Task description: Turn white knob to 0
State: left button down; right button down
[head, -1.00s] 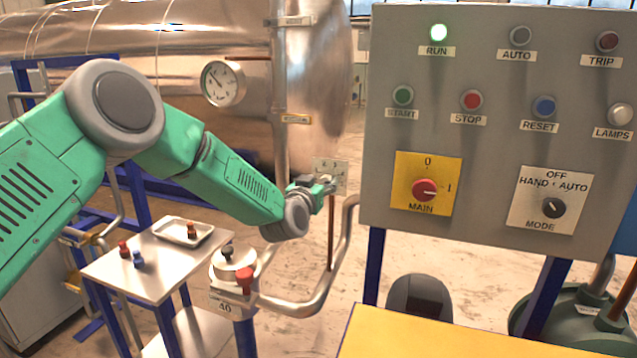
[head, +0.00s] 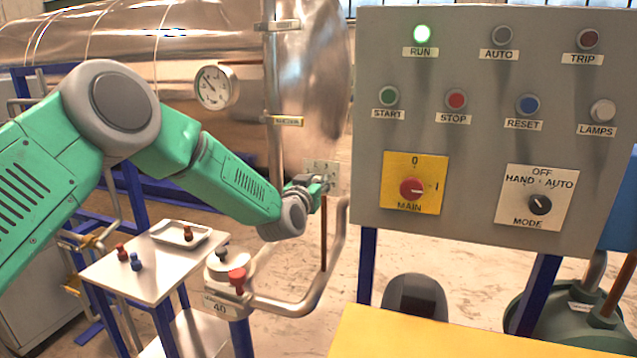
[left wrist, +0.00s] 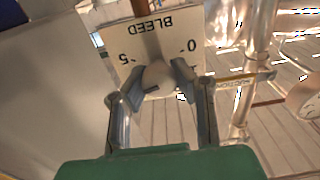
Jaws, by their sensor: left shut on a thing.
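The white knob (left wrist: 157,75) sits on a pale plate (left wrist: 203,30) marked BLEED, which appears upside down in the left wrist view. A 5 is at the left of the plate and a 0 at the right. My left gripper (left wrist: 156,88) is shut on the knob, with one grey finger on each side. Which mark the knob points to cannot be told. In the head view my left gripper (head: 322,184) is at the small plate (head: 335,174) left of the control panel, and the knob is mostly hidden there. My right gripper is not in view.
The grey control panel (head: 468,150) stands close on the right. A bent pipe (head: 338,250) and a red-handled valve (head: 236,278) are below my left gripper. A small table (head: 140,270) with coloured knobs and a tray stands at the left. The metal tank (head: 180,60) is behind.

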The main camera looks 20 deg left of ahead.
pick_arm(q)
jog(key=shift+s+f, duration=0.1)
jog(key=shift+f, duration=0.25)
jog(key=shift+d+f, duration=0.1)
jog(key=shift+f, duration=0.05)
dwell(0.4)
jog(key=c, duration=1.3)
grip_release()
jog(key=shift+r, duration=0.2)
jog(key=shift+r, duration=0.1)
jog(key=shift+s, duration=0.2)
jog(key=s, duration=1.1)
jog(key=shift+s+a, duration=0.25)
jog(key=shift+a, duration=0.05)
